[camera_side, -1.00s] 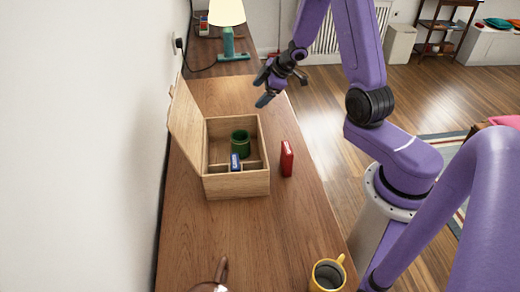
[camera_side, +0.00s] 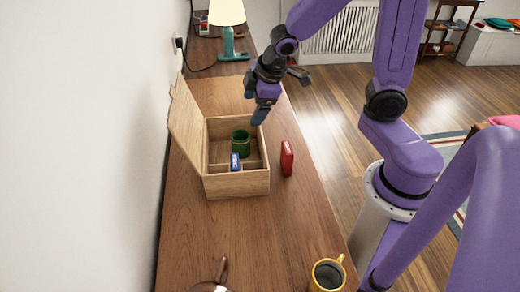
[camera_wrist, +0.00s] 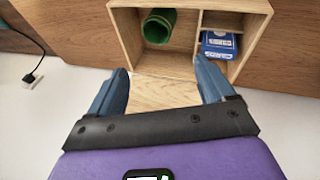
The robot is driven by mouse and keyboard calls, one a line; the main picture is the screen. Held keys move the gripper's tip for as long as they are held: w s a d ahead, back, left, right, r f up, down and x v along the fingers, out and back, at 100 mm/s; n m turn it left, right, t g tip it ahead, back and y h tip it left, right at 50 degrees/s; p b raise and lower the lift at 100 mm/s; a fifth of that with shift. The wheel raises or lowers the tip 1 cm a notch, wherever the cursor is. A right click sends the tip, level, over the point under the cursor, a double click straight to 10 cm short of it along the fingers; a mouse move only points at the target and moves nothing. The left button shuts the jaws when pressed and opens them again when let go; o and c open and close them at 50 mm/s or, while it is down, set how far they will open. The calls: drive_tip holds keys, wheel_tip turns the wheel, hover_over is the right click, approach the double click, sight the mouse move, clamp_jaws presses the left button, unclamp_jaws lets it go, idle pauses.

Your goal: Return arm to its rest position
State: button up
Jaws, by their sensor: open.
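My gripper (camera_side: 255,103) is open and empty. In the side view it is above the far edge of the wooden box, apart from it. Its two blue fingers also show spread apart in the wrist view (camera_wrist: 161,78). The wooden box (camera_side: 236,187) stands on the table with its lid (camera_side: 185,125) open, leaning toward the wall. A green cup (camera_side: 240,143) and a blue card box (camera_side: 235,162) sit inside the box in separate compartments. In the wrist view the green cup (camera_wrist: 158,27) and blue card box (camera_wrist: 219,45) lie beyond the fingers.
A red box (camera_side: 287,158) stands upright on the table (camera_side: 228,235), right of the wooden box. A yellow mug (camera_side: 327,275) is at the near right edge, a brown object (camera_side: 214,284) at the near middle. A teal lamp (camera_side: 229,42) stands at the back.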

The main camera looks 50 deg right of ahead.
drive_tip(key=s+a+r+n+g, duration=0.1)
drive_tip(key=s+a+g, duration=0.1)
drive_tip(key=s, duration=0.9)
drive_tip(key=s+a+r+n+g, duration=0.1)
drive_tip(key=s+r+g, duration=0.1)
drive_tip(key=s, duration=0.9)
drive_tip(key=shift+s+a, duration=0.15)
drive_tip(key=shift+a, duration=0.2)
